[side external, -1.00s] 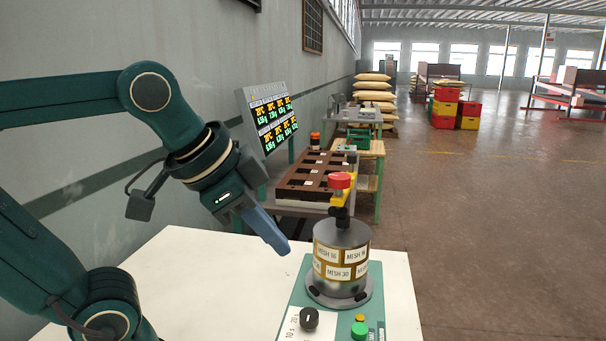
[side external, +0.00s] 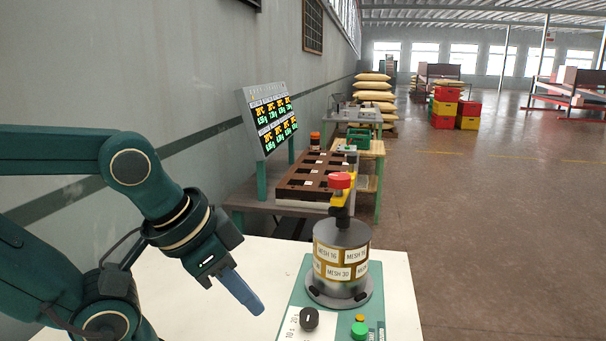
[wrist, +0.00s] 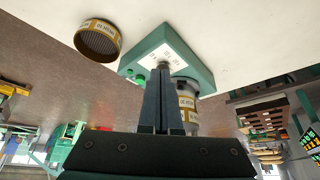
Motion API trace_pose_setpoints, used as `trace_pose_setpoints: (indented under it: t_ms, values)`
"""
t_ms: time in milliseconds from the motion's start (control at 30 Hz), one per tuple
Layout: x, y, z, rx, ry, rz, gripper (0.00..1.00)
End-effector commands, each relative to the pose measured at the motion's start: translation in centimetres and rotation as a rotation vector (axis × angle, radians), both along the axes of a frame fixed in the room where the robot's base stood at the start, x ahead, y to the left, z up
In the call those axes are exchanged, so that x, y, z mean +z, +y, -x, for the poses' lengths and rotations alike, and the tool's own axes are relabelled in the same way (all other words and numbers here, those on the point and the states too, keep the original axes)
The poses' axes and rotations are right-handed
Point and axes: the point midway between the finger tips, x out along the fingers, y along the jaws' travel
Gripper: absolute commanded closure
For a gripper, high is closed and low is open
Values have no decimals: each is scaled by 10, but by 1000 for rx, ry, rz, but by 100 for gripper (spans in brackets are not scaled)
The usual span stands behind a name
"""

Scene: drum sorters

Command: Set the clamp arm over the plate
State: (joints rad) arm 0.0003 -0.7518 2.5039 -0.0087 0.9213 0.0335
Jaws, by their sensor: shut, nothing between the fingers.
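The sieve stack (side external: 341,262) stands upright on the green shaker base (side external: 300,290), with labels such as MESH 16 and MESH 30. A grey plate (side external: 343,233) caps it. The clamp arm (side external: 351,196), yellow with a red knob (side external: 340,180) and a black lower part, shows at the top of the stack; I cannot tell its exact angle over the plate. My gripper (side external: 257,309) is shut and empty, pointing down, left of the base and apart from the stack. In the wrist view my gripper (wrist: 163,70) partly hides the stack (wrist: 188,104); the clamp arm is not clear there.
A loose sieve ring (wrist: 98,40) lies on the white table beside the base. A brown rack (side external: 315,175) and a display board (side external: 268,120) stand behind. The table left of the base is bare.

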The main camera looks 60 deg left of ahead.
Motion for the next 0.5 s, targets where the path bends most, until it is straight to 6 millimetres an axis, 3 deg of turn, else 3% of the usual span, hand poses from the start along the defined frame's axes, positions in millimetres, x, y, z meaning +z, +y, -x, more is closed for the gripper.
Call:
trace_pose_setpoints:
  t_ms: [133,267,367,500]
  values:
    - [26,-12,-6,-29,7,58,100]
    - [59,-13,-25,5,19,139,100]
    - [87,-5,-46,55,16,211,100]
    - [126,25,-78,144,-15,312,100]
